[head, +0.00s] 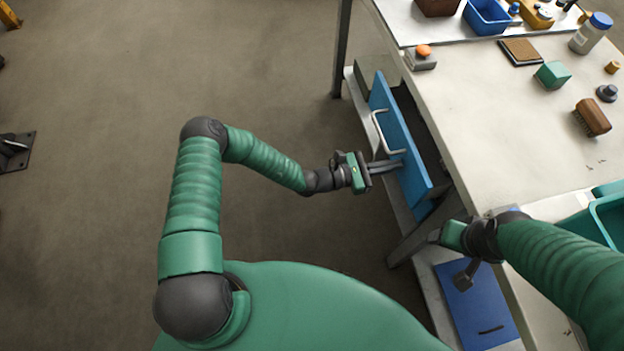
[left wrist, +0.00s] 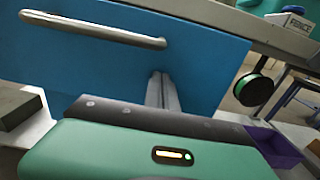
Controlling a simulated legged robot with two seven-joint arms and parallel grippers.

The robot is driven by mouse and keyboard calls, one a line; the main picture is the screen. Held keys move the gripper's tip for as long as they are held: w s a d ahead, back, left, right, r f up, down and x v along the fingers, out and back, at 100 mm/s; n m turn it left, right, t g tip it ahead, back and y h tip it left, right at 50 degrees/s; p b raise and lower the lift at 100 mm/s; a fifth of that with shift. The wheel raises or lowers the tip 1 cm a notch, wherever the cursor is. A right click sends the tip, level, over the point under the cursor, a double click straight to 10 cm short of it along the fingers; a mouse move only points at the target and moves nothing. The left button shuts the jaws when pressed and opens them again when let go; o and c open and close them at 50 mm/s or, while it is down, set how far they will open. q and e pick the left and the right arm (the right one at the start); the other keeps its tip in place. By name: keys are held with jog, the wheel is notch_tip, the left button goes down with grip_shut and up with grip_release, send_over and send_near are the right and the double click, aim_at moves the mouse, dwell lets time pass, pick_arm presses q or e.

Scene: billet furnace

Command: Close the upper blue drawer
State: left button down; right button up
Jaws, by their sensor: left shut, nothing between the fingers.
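The upper blue drawer (head: 400,140) stands partly open under the workbench, and its dark inside shows behind the front panel. It has a silver bar handle (head: 383,134). My left gripper (head: 400,165) is shut and empty, its fingertips at the drawer front beside the near end of the handle. In the left wrist view the shut fingers (left wrist: 162,92) point at the blue front (left wrist: 200,65), below and right of the handle (left wrist: 95,27); I cannot tell if they touch it. My right gripper (head: 445,237) is by the bench's front edge, its fingers unclear.
The workbench top (head: 480,120) holds an orange-topped button box (head: 422,55), a green block (head: 552,74), a brush (head: 592,117) and a jar (head: 590,33). A blue panel (head: 475,305) lies lower, below the right arm.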

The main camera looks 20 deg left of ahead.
pick_arm(q)
jog(key=x, duration=0.7)
jog(key=shift+s+d, duration=0.2)
jog(key=shift+d, duration=0.1)
jog(key=shift+w+d, duration=0.2)
jog(key=shift+d, duration=0.05)
jog(key=shift+w+a+r, duration=0.1)
jog(key=shift+w+r, duration=0.05)
jog(key=shift+w, duration=0.1)
jog(key=shift+r, duration=0.1)
pick_arm(e)
jog(key=shift+s+d+f, duration=0.1)
jog(key=shift+s+f, duration=0.05)
jog(key=shift+f, duration=0.05)
pick_arm(q)
jog(key=shift+r, duration=0.1)
